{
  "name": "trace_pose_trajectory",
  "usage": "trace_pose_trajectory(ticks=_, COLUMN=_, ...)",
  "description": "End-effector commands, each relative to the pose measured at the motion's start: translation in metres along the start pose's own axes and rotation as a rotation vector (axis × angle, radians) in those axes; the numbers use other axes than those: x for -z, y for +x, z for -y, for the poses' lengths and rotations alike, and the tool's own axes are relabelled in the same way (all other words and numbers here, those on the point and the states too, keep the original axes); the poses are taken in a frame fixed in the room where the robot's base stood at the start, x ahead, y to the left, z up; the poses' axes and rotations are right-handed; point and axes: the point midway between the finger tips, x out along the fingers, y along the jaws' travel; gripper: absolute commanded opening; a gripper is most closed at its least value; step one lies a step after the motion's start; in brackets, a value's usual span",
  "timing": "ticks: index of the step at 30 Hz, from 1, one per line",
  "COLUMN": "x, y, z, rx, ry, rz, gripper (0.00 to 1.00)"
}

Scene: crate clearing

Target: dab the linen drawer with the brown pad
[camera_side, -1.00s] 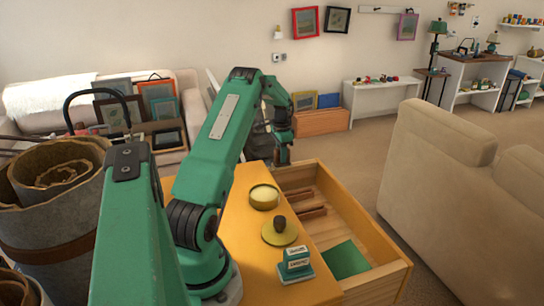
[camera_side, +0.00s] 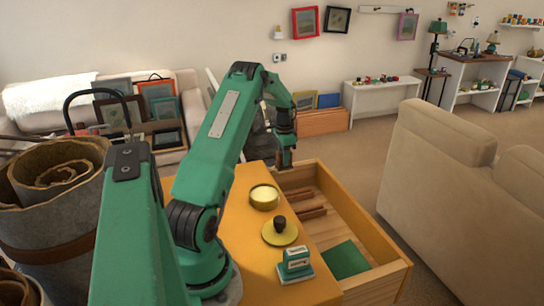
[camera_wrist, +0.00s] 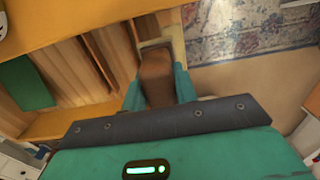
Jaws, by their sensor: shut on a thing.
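The open drawer (camera_side: 393,281) has yellow-orange walls and a bare wood floor; it also shows in the wrist view (camera_wrist: 60,124). My gripper (camera_side: 285,163) is at the drawer's far end in the side view. In the wrist view my gripper (camera_wrist: 159,88) has its teal fingers shut on the brown pad (camera_wrist: 157,72), a brown block pointing away from the camera. The pad is over or beside the drawer's end wall; I cannot tell whether it touches. In the side view the pad is too small to tell apart from the fingers.
Brown dividers (camera_side: 312,213) and a green sheet (camera_side: 345,260) lie in the drawer. A yellow tin (camera_side: 264,196), a round lid with a dark knob (camera_side: 279,234) and a teal stamp block (camera_side: 295,266) stand on the cabinet top. A beige sofa (camera_side: 430,190) stands to the right.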

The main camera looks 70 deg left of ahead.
Motion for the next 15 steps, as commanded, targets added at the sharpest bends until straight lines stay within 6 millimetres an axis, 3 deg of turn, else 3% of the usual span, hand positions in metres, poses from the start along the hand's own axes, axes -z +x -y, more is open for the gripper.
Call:
trace_pose_trajectory(ticks=8, x=-0.001, y=0.003, z=0.0, rx=-0.007, ry=0.0, rz=0.006, gripper=0.0)
trace_pose_trajectory(ticks=15, x=-0.001, y=-0.009, z=0.001, rx=-0.004, ry=0.0, rz=0.003, gripper=0.0)
